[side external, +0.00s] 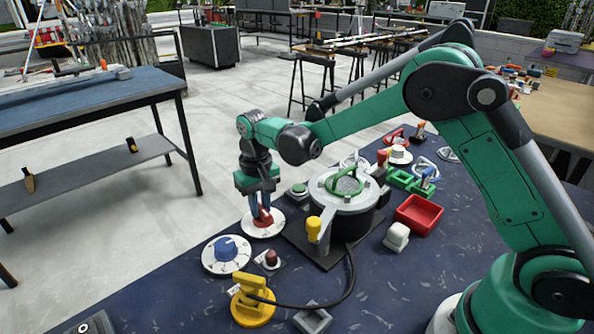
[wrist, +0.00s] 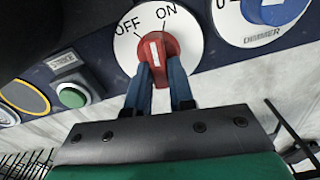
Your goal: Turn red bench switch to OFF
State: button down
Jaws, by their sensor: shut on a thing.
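The red bench switch (wrist: 157,45) is a red knob with a white mark on a round white plate (wrist: 192,45). OFF is printed at the plate's upper left and ON at its upper right in the wrist view. The white mark points roughly up the picture, between the two words; its exact setting is hard to tell. My gripper (wrist: 160,72) has its blue fingers on both sides of the knob and is shut on it. In the side external view, my gripper (side external: 261,207) reaches down onto the red switch (side external: 264,220) near the bench edge.
A blue dimmer dial (side external: 226,249), a red push button (side external: 271,259) and a green button (side external: 299,189) stand close by. A round metal fixture (side external: 343,200) with a yellow-tipped handle (side external: 314,224) is to the right. A yellow device (side external: 253,305) with a black cable stands in front.

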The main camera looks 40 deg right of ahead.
jog(key=n, duration=0.3)
jog(key=shift+a+n, duration=0.1)
jog(key=shift+n, duration=0.3)
jog(key=shift+a+n, duration=0.1)
jog(key=shift+n, duration=1.8)
jog(key=c, duration=0.8)
grip_release()
jog(key=shift+o, duration=0.2)
jog(key=shift+r, duration=2.8)
